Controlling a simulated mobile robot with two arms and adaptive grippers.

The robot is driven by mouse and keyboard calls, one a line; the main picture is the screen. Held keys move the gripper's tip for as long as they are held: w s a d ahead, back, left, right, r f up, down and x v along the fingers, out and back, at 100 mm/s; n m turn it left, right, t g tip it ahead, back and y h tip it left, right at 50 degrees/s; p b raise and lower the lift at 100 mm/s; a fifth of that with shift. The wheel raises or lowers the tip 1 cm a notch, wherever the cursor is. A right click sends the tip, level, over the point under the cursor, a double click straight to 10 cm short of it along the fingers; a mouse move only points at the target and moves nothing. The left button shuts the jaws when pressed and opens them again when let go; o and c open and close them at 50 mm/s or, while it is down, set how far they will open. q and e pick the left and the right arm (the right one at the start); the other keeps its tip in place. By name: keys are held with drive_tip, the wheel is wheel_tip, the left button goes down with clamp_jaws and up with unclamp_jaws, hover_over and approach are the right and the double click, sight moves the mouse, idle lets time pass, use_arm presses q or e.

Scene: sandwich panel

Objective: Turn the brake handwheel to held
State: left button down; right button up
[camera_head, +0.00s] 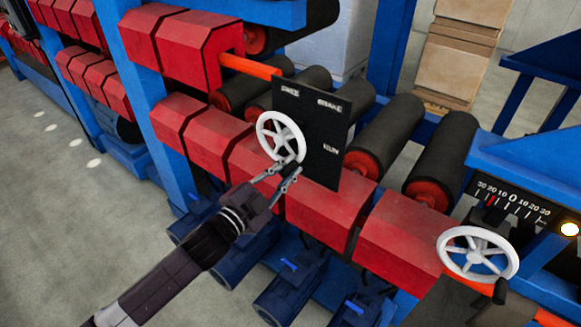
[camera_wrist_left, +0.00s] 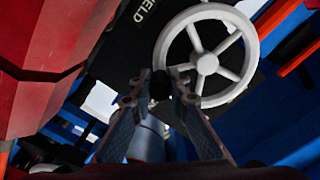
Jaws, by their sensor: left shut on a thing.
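The brake handwheel (camera_head: 281,136) is white and spoked, mounted on the left part of a black panel (camera_head: 318,165). My left gripper (camera_head: 280,171) is at the wheel's lower rim. In the left wrist view, its fingers (camera_wrist_left: 160,86) close on a small dark knob (camera_wrist_left: 159,88) at the edge of the handwheel (camera_wrist_left: 207,64). I see no clear pointer showing the wheel's setting. My right gripper is not in view.
Red guard blocks (camera_head: 325,208) run below and beside the panel, with dark rollers (camera_head: 385,137) behind. A second white handwheel (camera_head: 477,254) stands at right under a numbered scale (camera_head: 512,198). Blue motors (camera_head: 290,285) sit low in front. Grey floor is clear at left.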

use_arm(q)
drive_tip(key=m, duration=0.1)
drive_tip(key=a+f+m, duration=0.1)
drive_tip(key=m, duration=0.1)
drive_tip(key=shift+w+f+b, duration=0.2)
drive_tip(key=shift+w+b, duration=0.1)
drive_tip(key=shift+w, duration=0.1)
drive_tip(key=shift+w+a+f+m+b, duration=0.25)
drive_tip(key=shift+w+a+m, duration=0.25)
drive_tip(key=shift+m, duration=0.75)
drive_tip(key=shift+w+a+f+m+b, duration=0.1)
drive_tip(key=shift+w+a+f+m, duration=0.15)
drive_tip(key=shift+a+m, duration=0.65)
drive_tip(key=shift+w+a+f+m+b, duration=0.2)
drive_tip(key=shift+w+m, duration=0.2)
drive_tip(key=shift+m, duration=1.15)
drive_tip(key=c, duration=1.8)
unclamp_jaws()
drive_tip(key=shift+a, duration=0.1)
